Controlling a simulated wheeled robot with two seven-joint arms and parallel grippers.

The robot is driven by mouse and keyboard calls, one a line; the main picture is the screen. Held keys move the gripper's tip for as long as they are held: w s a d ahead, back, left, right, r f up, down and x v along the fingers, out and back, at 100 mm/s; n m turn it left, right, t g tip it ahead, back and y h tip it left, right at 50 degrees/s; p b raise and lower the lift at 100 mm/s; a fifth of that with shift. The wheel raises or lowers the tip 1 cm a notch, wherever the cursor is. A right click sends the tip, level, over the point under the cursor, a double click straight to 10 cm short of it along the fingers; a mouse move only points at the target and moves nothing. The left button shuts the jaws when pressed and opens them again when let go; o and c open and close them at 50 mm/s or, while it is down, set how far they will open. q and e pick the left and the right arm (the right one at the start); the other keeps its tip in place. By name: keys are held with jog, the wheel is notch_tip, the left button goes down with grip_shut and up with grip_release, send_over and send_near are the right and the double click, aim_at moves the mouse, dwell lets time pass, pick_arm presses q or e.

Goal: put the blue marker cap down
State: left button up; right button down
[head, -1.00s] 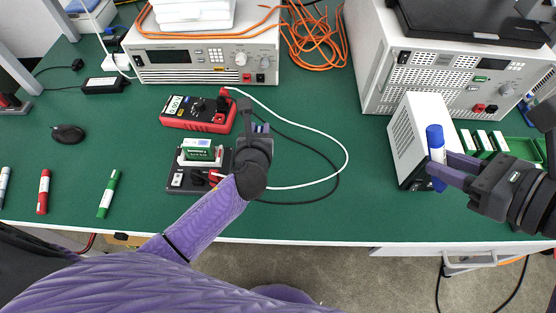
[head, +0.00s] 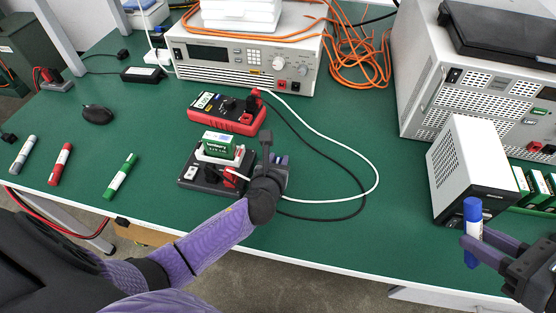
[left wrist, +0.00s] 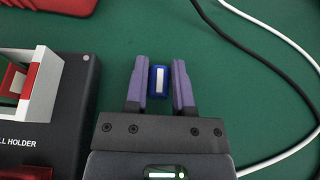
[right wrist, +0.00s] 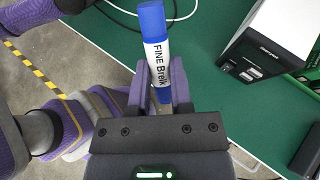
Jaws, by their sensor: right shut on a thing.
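The small blue marker cap (left wrist: 159,80), with a pale patch, is between the fingers of my left gripper (left wrist: 160,88) in the left wrist view. The fingers are open, with a narrow gap at the cap's right side. I cannot tell whether the cap touches the green table. In the head view my left gripper (head: 279,160) is just right of the black cell holder (head: 190,181); the cap is not clear there. My right gripper (head: 487,250) is shut on the blue-and-white marker (head: 472,225), held roughly upright near the front edge. The right wrist view shows its lettered barrel (right wrist: 157,55).
A red multimeter (head: 228,113) lies behind the holder. White and black cables (head: 377,180) loop to the right of my left gripper. Green (head: 121,176), red (head: 61,164) and grey (head: 22,155) markers lie at left. A white box (head: 470,165) stands behind my right gripper.

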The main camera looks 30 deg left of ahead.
pick_arm(q)
jog(key=o, duration=0.4)
jog(key=shift+s+d+r+p, duration=0.1)
jog(key=shift+s+r+p, duration=0.05)
jog(key=shift+r+p, duration=0.15)
pick_arm(e)
jog(key=shift+r, duration=0.3)
pick_arm(q)
jog(key=p+v, duration=0.4)
jog(key=v, duration=0.7)
jog(key=shift+p, duration=0.3)
pick_arm(e)
notch_tip(320, 180, up, 5)
jog(key=shift+s+r, duration=0.15)
jog(key=shift+r, duration=0.05)
pick_arm(q)
jog(key=shift+s+d, duration=0.1)
jog(key=shift+s, duration=0.25)
jog(key=shift+f, duration=0.1)
